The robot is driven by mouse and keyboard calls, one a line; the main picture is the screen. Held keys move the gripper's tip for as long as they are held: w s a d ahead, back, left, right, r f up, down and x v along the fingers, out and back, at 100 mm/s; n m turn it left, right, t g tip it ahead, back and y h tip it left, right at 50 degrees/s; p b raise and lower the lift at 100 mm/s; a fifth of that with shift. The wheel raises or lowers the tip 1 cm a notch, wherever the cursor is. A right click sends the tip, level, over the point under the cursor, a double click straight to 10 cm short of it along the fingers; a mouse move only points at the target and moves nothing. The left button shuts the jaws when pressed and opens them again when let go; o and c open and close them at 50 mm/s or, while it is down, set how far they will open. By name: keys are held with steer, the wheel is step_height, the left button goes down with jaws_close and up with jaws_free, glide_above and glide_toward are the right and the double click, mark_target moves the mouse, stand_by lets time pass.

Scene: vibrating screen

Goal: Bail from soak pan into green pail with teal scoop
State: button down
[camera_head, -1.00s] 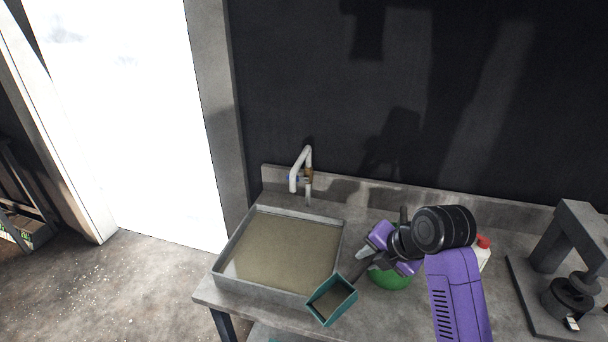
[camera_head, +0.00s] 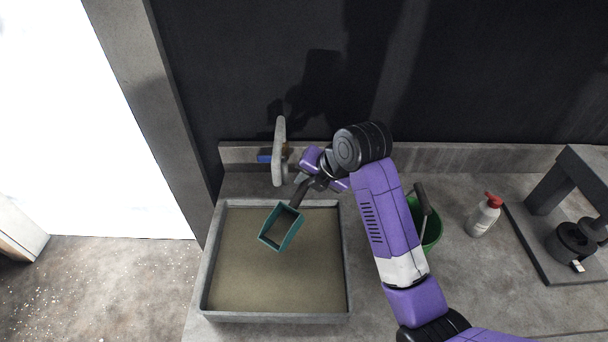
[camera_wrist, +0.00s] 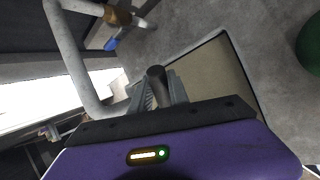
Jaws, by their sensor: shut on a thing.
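The teal scoop (camera_head: 281,228) is a square, open-topped box on a dark handle. My gripper (camera_head: 310,184) is shut on the handle, and the scoop hangs over the back part of the soak pan. The handle end (camera_wrist: 157,75) shows between the jaws in the wrist view; the scoop's box is hidden there. The soak pan (camera_head: 347,262) is a grey rectangular tray of murky brownish liquid, also in the wrist view (camera_wrist: 233,48). The green pail (camera_head: 433,232) stands right of the pan, partly behind my arm; its edge shows in the wrist view (camera_wrist: 310,45).
A white tap (camera_head: 279,150) with a blue handle rises behind the pan, close to my gripper. A white bottle with a red cap (camera_head: 484,216) stands right of the pail. A dark metal stand (camera_head: 560,215) is at the far right. The bench between them is clear.

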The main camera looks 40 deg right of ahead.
steer(key=shift+f, duration=0.75)
steer(key=shift+s+a+f+b, duration=0.15)
steer(key=shift+a+f+b, duration=0.3)
steer(key=shift+f+b, duration=1.05)
steer(key=shift+s+a+f+b, duration=0.2)
steer(key=shift+a+f+b, duration=0.25)
steer(key=shift+f+b, duration=1)
steer(key=shift+s+a+f+b, duration=0.15)
steer(key=shift+a+f+b, duration=0.3)
steer(key=shift+f+b, duration=1.05)
steer(key=shift+f+p, duration=0.3)
steer(key=shift+p, duration=0.15)
steer(key=shift+d, duration=0.1)
steer(key=shift+w+d+r+m+y+p, duration=0.1)
steer(key=shift+w+d+m+y+p, duration=0.2)
steer(key=shift+d+y+p, duration=0.5)
steer(key=shift+f+g+y+p, duration=0.2)
steer(key=shift+g+y+p, duration=0.1)
steer(key=shift+g+y, duration=0.3)
steer(key=shift+r, duration=0.1)
